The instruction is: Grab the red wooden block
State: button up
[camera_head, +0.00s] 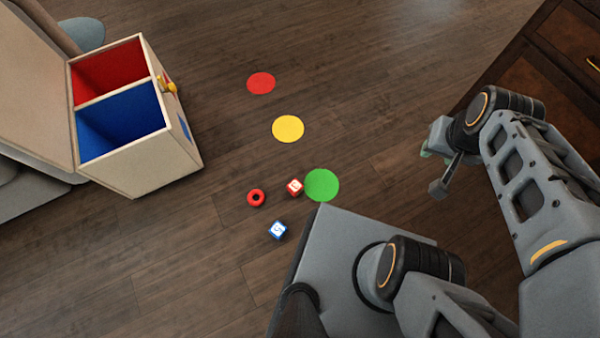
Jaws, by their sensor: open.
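The red wooden block (295,187) is a small cube with a pale marked face. It lies on the wooden floor just left of the green disc, apart from it. My gripper (432,170) is at the right, above the floor, well to the right of the block and seen partly from the side. Its jaws are open, and I see nothing between them. Part of the gripper is hidden by its own wrist.
A red ring (256,198) and a blue block (278,230) lie close to the red block. Green (322,185), yellow (288,129) and red (261,83) discs lie on the floor. An open box (150,175) stands left; a brown cabinet (545,70) stands right.

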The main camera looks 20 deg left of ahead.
aim_at(295, 188)
jog(key=i, duration=2.05)
jog(key=z, duration=3.9)
jog(key=k, duration=1.75)
jog(key=z, duration=1.45)
